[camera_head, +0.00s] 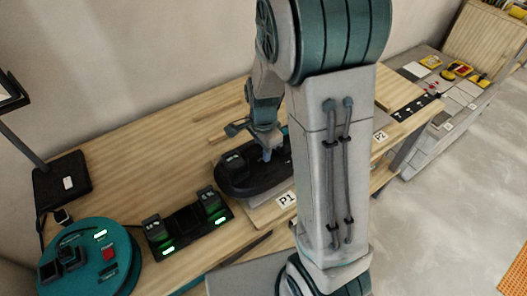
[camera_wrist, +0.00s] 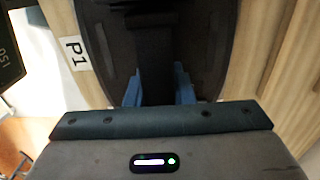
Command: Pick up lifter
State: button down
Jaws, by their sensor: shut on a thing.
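The lifter (camera_head: 238,184) is a black, oval device lying at the spot marked P1 on the wooden workbench. My gripper (camera_head: 268,155) is above its middle, with fingers pointing down. In the wrist view the two blue fingertips of my gripper (camera_wrist: 158,88) sit on either side of the dark handle bar of the lifter (camera_wrist: 153,50), shut on it. The lifter's dark body (camera_wrist: 205,45) fills the space behind the fingers. It appears to rest at P1; I cannot tell any gap beneath it. My arm hides its right end.
A charger (camera_head: 185,222) with green lights and a round teal device (camera_head: 88,262) stand to the left. A black box (camera_head: 62,180) is at the far left. The P1 label (camera_head: 286,199) and P2 label (camera_head: 380,136) mark the bench. Yellow tools (camera_head: 457,69) lie at the back right.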

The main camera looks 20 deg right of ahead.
jog(key=shift+r, duration=1.6)
jog(key=s+d+r+p, duration=0.4)
jog(key=d+r, duration=0.6)
jog(key=r, duration=0.4)
jog(key=shift+s+d, duration=0.3)
jog(key=shift+s, duration=0.25)
